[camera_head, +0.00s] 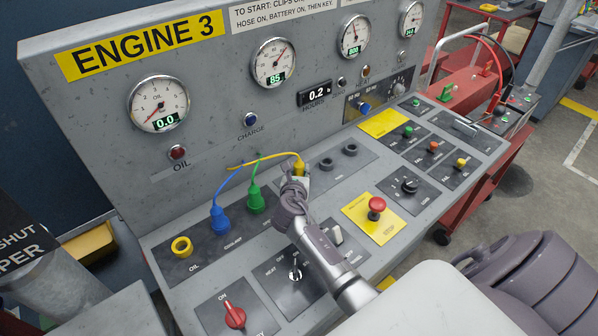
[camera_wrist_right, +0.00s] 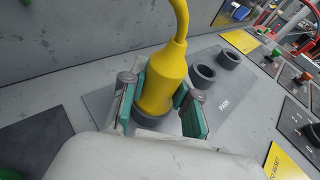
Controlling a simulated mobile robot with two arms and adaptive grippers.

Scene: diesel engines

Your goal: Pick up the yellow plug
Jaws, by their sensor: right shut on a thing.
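The yellow plug (camera_wrist_right: 160,88) stands upright on a grey collar on the console in the right wrist view, its yellow cable rising from its top. My right gripper (camera_wrist_right: 158,104) has its green-padded fingers on both sides of the plug, shut on it. In the head view the yellow plug (camera_head: 299,168) shows only in part behind my right gripper (camera_head: 294,182). A blue plug (camera_head: 219,217) and a green plug (camera_head: 255,199) stand to its left in that view. My left gripper is not in view.
A yellow ring socket marked OIL (camera_head: 181,246) is at the left. Two dark park sockets (camera_head: 338,157) lie right of the yellow plug. The red stop button (camera_head: 376,204) and red battery switch (camera_head: 235,315) stick up nearby. The gauge panel (camera_head: 220,90) rises behind.

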